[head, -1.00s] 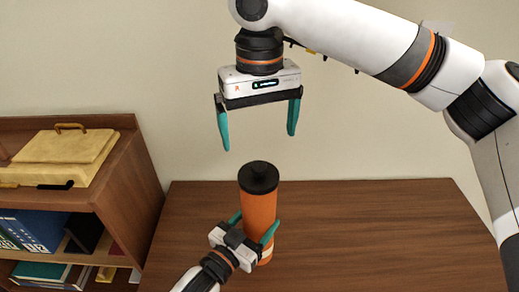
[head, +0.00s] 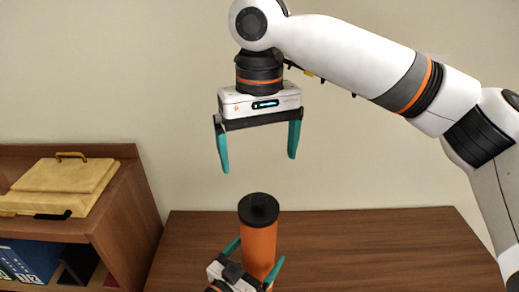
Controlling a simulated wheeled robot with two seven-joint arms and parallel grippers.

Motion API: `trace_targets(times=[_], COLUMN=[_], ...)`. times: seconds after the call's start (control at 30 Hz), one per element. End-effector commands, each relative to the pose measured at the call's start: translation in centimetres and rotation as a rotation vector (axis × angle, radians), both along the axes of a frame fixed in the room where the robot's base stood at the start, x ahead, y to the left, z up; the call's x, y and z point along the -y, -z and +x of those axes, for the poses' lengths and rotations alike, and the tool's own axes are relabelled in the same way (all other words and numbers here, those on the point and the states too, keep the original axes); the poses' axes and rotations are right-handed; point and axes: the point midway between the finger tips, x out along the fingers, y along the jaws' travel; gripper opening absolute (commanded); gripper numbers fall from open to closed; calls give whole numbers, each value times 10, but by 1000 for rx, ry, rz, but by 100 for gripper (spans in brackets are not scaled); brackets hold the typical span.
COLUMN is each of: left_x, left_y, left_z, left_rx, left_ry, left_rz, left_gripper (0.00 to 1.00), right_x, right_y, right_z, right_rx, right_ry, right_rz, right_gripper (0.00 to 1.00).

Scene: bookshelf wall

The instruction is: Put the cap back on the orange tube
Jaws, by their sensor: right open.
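The orange tube (head: 258,247) stands upright at the bottom centre of the head view, its lower part cut off by my left gripper and the frame edge. My right gripper (head: 258,163) points down, open and empty, straight above the cap, with a clear gap between fingertips and cap.
The brown wooden table top (head: 390,245) is bare to the right of the tube. At the left stands a wooden bookshelf (head: 125,195) with a yellow case (head: 65,180) on top and blue binders (head: 32,258) inside. A plain wall is behind.

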Motion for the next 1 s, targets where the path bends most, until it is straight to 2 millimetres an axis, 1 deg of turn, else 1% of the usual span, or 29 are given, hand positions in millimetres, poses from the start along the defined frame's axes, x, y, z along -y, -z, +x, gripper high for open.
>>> trace_targets(times=[0.17, 0.4, 0.5, 0.7, 1.0], left_x=[-14, -45, -55, -67, -70], left_y=[3, 4, 3, 1, 0], left_z=[-19, -62, -77, -92, -95], left_rx=[-2, -5, -4, -1, 0], left_ry=[0, 0, 1, 0, 0], left_rz=[2, 1, 1, 0, 0], left_gripper=[93, 93, 93, 93, 93], right_x=[0, 0, 0, 0, 0], right_y=[5, 15, 18, 20, 21], right_z=[0, 0, 0, 0, 0], right_rx=[0, 0, 0, 0, 0], right_ry=[0, 0, 0, 0, 0], right_rz=[0, 0, 0, 0, 0], right_gripper=[97, 97, 97, 97, 97])
